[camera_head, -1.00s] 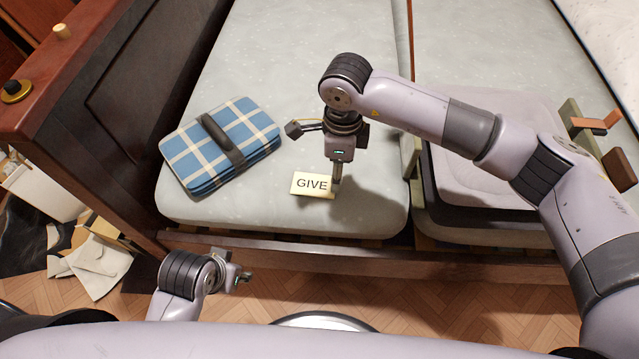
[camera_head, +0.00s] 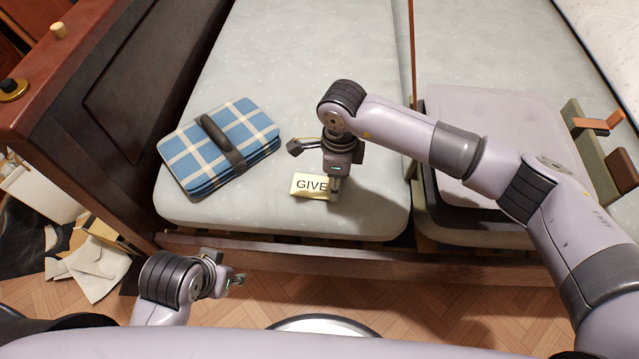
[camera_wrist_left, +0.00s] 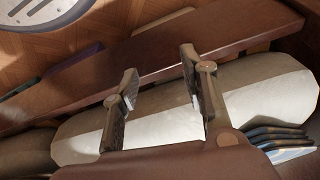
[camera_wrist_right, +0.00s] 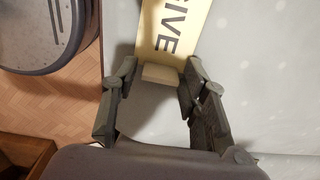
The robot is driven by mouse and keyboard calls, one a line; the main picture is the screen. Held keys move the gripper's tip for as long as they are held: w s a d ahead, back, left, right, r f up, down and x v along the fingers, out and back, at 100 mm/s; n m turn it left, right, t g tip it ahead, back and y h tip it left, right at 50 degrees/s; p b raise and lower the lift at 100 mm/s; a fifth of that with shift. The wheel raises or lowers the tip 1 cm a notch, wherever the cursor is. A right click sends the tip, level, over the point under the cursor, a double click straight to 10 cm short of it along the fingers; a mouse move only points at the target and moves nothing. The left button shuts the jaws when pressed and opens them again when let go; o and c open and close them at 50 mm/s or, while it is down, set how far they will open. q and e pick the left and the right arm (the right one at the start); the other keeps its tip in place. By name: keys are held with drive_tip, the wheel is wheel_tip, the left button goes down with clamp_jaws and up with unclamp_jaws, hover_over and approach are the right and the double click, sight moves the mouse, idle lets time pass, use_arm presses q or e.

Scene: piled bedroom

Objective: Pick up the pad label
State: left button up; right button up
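The pad label (camera_head: 309,186) is a small cream block with "GIVE" in dark letters. It lies on the pale mattress near its front edge. My right gripper (camera_head: 335,190) is low at the label's right end, pointing down. In the right wrist view, the label (camera_wrist_right: 172,35) lies beyond the fingertips, its near end face between them. The fingers of my right gripper (camera_wrist_right: 158,82) are apart, with gaps on both sides of that end. My left gripper (camera_head: 240,280) is away from the label, over the floor before the bed. In the left wrist view, its fingers (camera_wrist_left: 160,85) are apart and empty.
A blue plaid folded blanket (camera_head: 220,147) with a dark strap lies left on the mattress (camera_head: 270,60). The wooden bed rail (camera_head: 370,262) runs along the front. A grey cushion (camera_head: 490,130) sits to the right. Papers (camera_head: 95,268) litter the floor at left.

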drive_tip(key=c, duration=0.4)
drive_tip(key=shift+r, duration=0.15)
